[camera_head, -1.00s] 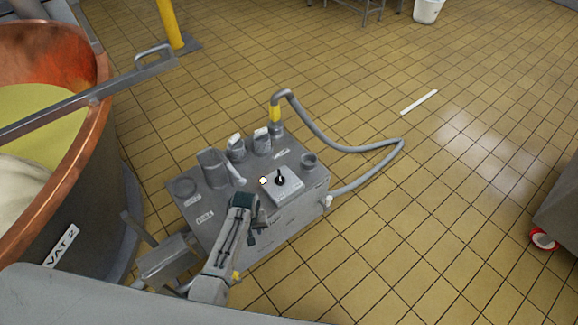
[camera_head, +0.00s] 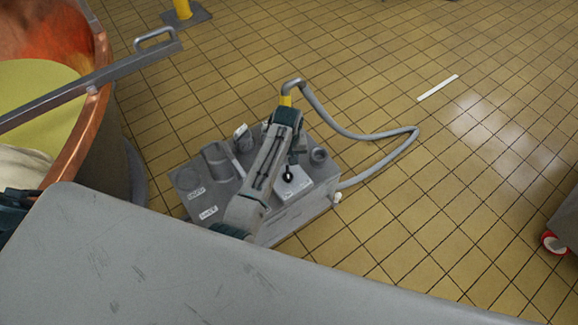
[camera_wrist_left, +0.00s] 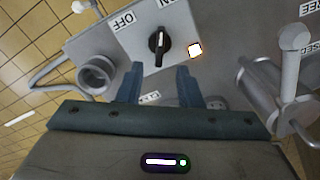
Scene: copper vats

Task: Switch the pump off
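The pump unit (camera_head: 275,222) is a grey box on the floor, with sockets and labels on top. Its black rotary switch (camera_head: 288,175) sits on a white plate (camera_head: 296,188). In the left wrist view the black knob (camera_wrist_left: 158,44) has a white mark and stands roughly upright in the picture, in line with the ON label (camera_wrist_left: 166,4). The OFF label (camera_wrist_left: 122,20) is to its left. A lamp (camera_wrist_left: 195,50) beside it glows. My left gripper (camera_wrist_left: 158,85) is open and empty, its fingers apart from the knob. It also reaches over the unit in the head view (camera_head: 296,152). My right gripper is out of view.
A grey hose (camera_head: 360,150) loops from the unit across the tiled floor. A copper vat (camera_head: 100,110) stands at the left, with a metal bar (camera_head: 90,90) across it. A red-wheeled grey object (camera_head: 565,230) is at the right edge. The right floor is largely clear.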

